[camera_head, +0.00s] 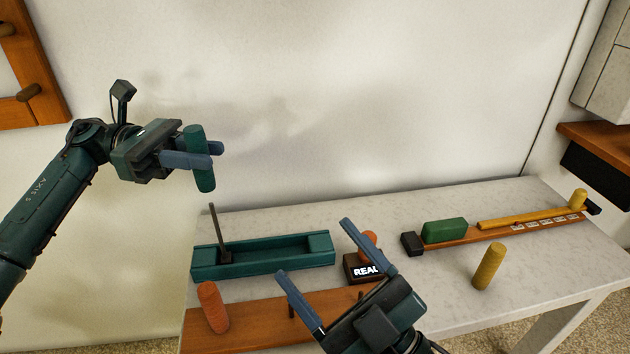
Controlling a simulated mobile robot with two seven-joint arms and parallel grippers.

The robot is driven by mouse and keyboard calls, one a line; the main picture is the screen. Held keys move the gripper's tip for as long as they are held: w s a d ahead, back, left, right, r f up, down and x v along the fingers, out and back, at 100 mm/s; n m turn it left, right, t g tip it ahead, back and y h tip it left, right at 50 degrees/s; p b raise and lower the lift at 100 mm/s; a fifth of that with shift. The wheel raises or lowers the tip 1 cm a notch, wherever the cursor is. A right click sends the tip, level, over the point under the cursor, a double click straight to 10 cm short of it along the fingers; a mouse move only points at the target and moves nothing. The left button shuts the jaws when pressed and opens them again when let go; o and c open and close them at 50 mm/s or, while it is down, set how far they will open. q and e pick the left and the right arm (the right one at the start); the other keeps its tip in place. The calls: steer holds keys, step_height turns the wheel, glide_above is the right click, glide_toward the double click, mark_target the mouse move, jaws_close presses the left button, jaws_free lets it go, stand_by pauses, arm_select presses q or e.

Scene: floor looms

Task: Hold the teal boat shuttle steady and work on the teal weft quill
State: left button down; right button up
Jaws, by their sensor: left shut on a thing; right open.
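The teal boat shuttle (290,263) lies on the table, a long open trough with a dark spindle (216,230) standing up, slightly tilted, near its left end. My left gripper (206,156) is shut on the teal weft quill (200,175), a roughly upright cylinder. It holds the quill in the air above and left of the spindle, clear of the shuttle. My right gripper (315,249) is open and empty, its fingers in front of the shuttle's right end. Whether it touches the shuttle cannot be told; no grip on it shows.
A dark block (362,268) marked "REAL" sits right of the shuttle. A yellow quill (488,266) and a wooden rail (470,237) with a green block (444,231) are at right.

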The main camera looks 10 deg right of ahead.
steer(key=shift+o, duration=0.5)
steer(key=s+a+r+n+g+y, duration=0.1)
steer(key=a+r+n+g+y, duration=0.2)
steer(key=n+y, duration=0.6)
step_height(320, 180, up, 2)
steer(key=n+g, duration=0.2)
steer(key=n, duration=0.2)
steer(key=shift+s+a+r+g, duration=0.2)
steer(key=shift+s+a+g, duration=0.05)
steer(key=shift+a+g, duration=0.15)
steer(key=s+a+n+g+y, duration=0.2)
steer(key=a+n+g+y, duration=0.15)
steer(key=n+g, duration=1.05)
steer(key=n+h, duration=1.4)
steer(key=h, duration=0.8)
glide_toward(297, 245)
step_height(297, 245, up, 4)
steer(key=s, duration=0.3)
steer(key=shift+t, duration=0.3)
steer(key=x, duration=1.1)
steer(key=shift+w+f, duration=0.1)
steer(key=shift+f, duration=0.15)
